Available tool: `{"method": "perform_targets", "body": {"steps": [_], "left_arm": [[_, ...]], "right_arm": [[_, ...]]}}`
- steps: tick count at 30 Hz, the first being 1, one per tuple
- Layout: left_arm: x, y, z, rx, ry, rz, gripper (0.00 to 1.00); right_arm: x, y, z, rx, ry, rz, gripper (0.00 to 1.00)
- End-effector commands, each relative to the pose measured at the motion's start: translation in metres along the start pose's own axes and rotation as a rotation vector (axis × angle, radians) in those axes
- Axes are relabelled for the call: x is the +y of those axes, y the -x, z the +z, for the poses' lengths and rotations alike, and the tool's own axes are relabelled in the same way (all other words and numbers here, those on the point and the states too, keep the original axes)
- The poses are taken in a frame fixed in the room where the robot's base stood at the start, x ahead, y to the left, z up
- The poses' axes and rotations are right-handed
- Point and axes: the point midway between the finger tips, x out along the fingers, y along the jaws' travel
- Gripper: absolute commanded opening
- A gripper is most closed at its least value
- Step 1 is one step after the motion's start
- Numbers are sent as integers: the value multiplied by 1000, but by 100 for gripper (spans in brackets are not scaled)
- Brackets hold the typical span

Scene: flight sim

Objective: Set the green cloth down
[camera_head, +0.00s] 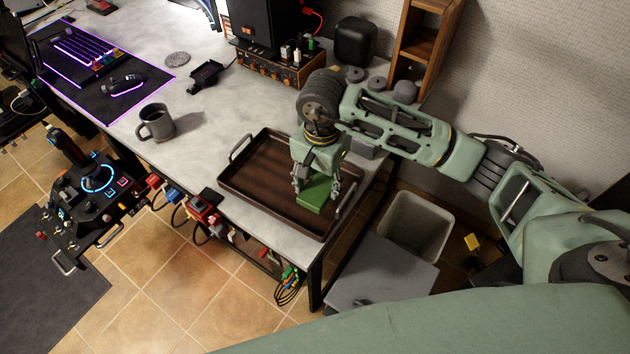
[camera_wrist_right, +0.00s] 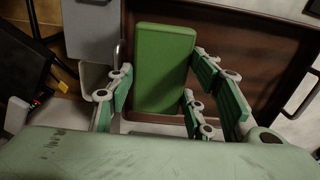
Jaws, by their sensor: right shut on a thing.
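The green cloth (camera_head: 316,192) looks like a thick, flat rectangular block. It is at the right end of the brown tray (camera_head: 262,172), near the tray's handle. My right gripper (camera_head: 315,188) points down and is shut on the cloth. In the right wrist view the cloth (camera_wrist_right: 163,68) lies between the fingers, with the dark tray floor (camera_wrist_right: 245,60) beside it. I cannot tell whether the cloth touches the tray floor. My left gripper is not in view.
A dark mug (camera_head: 156,122) stands left of the tray on the grey desk (camera_head: 205,145). An amplifier box (camera_head: 268,66) and a wooden shelf (camera_head: 418,45) are behind. A bin (camera_head: 418,222) stands on the floor to the right. The tray's left part is bare.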

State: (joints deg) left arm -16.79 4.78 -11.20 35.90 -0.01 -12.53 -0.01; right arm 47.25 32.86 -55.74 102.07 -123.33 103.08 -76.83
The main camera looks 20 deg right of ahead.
Motion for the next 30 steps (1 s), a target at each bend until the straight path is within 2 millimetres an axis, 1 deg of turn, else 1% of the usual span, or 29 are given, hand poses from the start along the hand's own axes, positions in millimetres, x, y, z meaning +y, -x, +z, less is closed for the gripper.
{"method": "perform_targets", "body": {"steps": [1, 4, 9, 11, 14, 19, 21, 30], "left_arm": [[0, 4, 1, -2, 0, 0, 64], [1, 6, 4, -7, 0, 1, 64], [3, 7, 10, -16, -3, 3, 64], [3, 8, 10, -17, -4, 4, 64], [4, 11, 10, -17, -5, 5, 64], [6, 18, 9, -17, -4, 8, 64], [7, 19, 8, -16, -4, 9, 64], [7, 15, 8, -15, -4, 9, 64]], "right_arm": [[-7, -4, -6, -2, -3, 1, 27], [-17, -13, -15, -2, -3, 0, 27], [-26, -21, -24, -1, 0, 0, 27], [-27, -23, -25, -1, 0, 0, 27], [-26, -31, -24, -3, -1, 1, 27], [-26, -55, -24, -3, -1, 2, 27], [-27, -61, -24, -2, 0, 0, 27], [-27, -65, -25, 1, 0, -1, 27]]}}
